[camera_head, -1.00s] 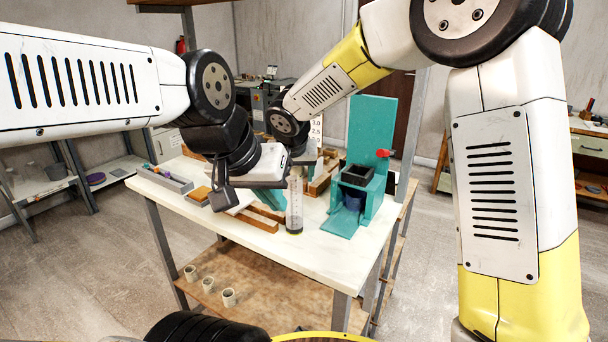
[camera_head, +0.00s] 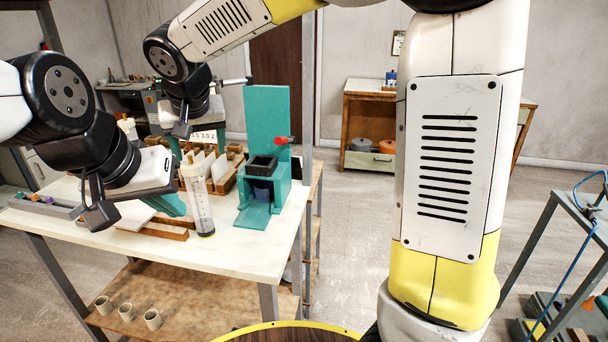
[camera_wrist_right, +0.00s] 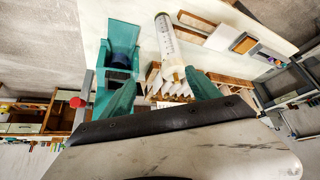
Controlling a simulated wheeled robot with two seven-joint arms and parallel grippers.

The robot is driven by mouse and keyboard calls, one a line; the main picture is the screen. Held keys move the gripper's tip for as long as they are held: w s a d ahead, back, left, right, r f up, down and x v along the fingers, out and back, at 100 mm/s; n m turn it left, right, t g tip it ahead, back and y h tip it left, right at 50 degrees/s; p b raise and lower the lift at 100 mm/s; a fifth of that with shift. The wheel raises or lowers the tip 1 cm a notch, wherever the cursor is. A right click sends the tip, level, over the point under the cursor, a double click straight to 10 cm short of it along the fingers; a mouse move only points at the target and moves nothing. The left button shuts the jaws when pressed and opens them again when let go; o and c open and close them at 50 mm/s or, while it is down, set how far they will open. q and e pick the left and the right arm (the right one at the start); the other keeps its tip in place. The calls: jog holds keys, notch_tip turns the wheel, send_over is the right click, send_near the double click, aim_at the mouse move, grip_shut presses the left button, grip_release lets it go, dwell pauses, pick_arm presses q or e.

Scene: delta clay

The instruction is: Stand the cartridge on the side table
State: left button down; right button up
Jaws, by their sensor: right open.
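The cartridge (camera_head: 199,205) is a clear marked cylinder with a dark lower end. It appears to stand on the white-topped table (camera_head: 245,255), near its front edge. It also shows in the right wrist view (camera_wrist_right: 166,40), its near end pointing toward my right gripper (camera_wrist_right: 160,92), whose teal fingers are apart with nothing gripped between them. In the head view my right gripper (camera_head: 178,145) hangs above and behind the cartridge. My left gripper (camera_head: 172,203) is just left of the cartridge. One teal finger shows; whether it touches the cartridge or is open is unclear.
A teal press-like stand (camera_head: 268,150) with a red knob and dark cup is right of the cartridge. A wooden rack (camera_head: 222,180) with white cards is behind it. A grey tray (camera_head: 45,207) lies at left. Small cups (camera_head: 127,312) sit on the lower shelf. A wooden cabinet (camera_head: 370,125) stands behind.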

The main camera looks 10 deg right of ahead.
jog(key=s+d+r, duration=0.2)
jog(key=s+d, duration=0.1)
jog(key=d, duration=0.9)
jog(key=s+d+f+m, duration=0.2)
jog(key=s+d+f, duration=0.2)
jog(key=s+d, duration=1)
jog(key=shift+s+d+y, duration=0.4)
jog(key=shift+s, duration=0.2)
